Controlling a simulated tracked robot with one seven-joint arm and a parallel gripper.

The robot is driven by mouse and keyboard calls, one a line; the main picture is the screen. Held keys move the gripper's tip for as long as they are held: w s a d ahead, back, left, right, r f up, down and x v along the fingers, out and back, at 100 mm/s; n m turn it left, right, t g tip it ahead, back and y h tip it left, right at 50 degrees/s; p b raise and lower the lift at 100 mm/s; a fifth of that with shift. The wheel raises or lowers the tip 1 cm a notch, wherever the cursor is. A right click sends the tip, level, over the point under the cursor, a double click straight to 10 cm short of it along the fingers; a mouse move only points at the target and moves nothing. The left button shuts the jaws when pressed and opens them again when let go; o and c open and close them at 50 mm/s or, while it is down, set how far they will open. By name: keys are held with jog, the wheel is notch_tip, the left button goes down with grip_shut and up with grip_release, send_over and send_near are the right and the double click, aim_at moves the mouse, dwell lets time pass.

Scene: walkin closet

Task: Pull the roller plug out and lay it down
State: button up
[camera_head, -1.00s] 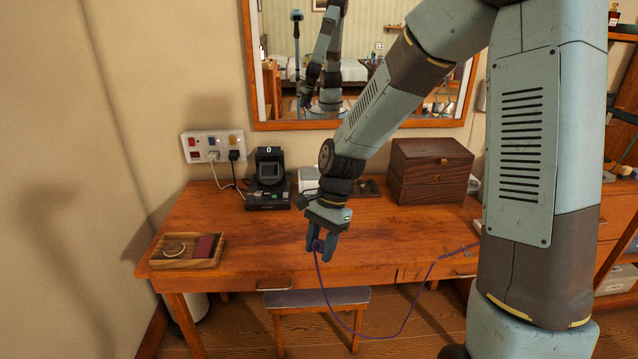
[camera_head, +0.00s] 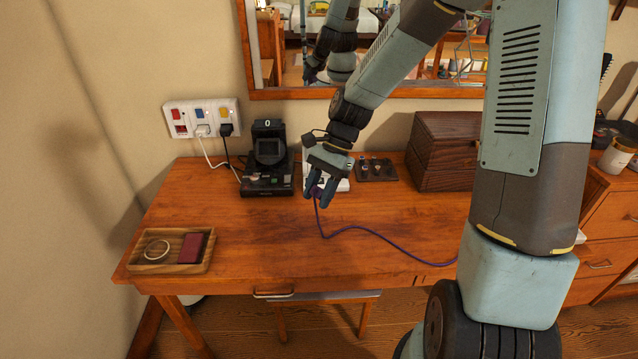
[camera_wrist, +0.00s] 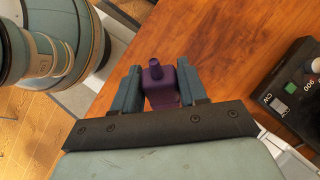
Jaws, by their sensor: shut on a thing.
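My gripper (camera_head: 319,197) is shut on the purple roller plug (camera_wrist: 158,84), which sits between the two fingers in the wrist view with its narrow tip pointing away from the palm. In the head view the plug is mostly hidden by the fingers. Its purple cable (camera_head: 372,230) trails from the gripper across the wooden tabletop to the right, behind my arm. The gripper is over the back middle of the table (camera_head: 240,230). I cannot tell whether the plug touches the wood. The wall socket strip (camera_head: 186,117) holds a white plug (camera_head: 202,130) and a black plug (camera_head: 225,129).
A black device (camera_head: 268,160) stands left of the gripper; a white item (camera_head: 342,186) is close behind it. A small dark tray (camera_head: 377,172) and a brown box (camera_head: 440,150) stand to the right. A wooden tray (camera_head: 170,252) lies front left. The front middle is clear.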

jog(key=shift+w+d+f, duration=0.1)
jog(key=shift+f, duration=4.35)
jog(key=shift+f, duration=1.65)
jog(key=o, duration=1.2)
jog(key=shift+o, duration=0.2)
jog(key=v, duration=1.3)
jog(key=shift+r, duration=0.3)
jog(key=shift+d, duration=0.15)
